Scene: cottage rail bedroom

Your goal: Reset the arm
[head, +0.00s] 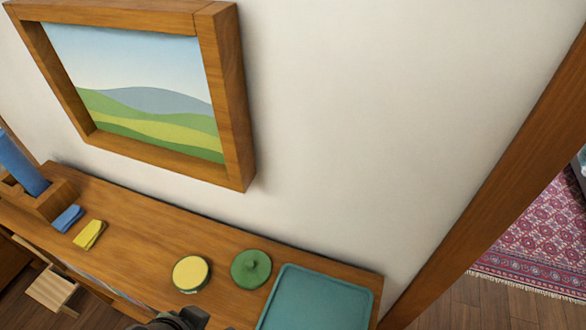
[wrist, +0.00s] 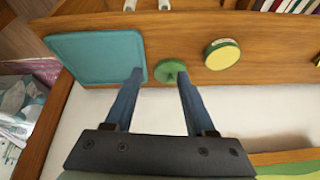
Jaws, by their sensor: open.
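My gripper (wrist: 160,75) is open in the wrist view, with two blue-grey fingers spread apart and nothing held between them. A green round lid with a knob (wrist: 171,70) shows at the fingertips, partly covered by the right finger; I cannot tell the height between them. In the head view the green lid (head: 251,268) sits on the wooden shelf top (head: 150,235). A dark part of my arm shows at the bottom edge of the head view; the fingers are out of sight there.
A teal tray (head: 318,300) lies right of the lid, and a round yellow-topped tin (head: 190,273) left of it. Folded yellow (head: 90,234) and blue (head: 67,217) cloths lie farther left. A framed landscape picture (head: 150,100) hangs on the wall behind. A patterned rug (head: 535,240) is at right.

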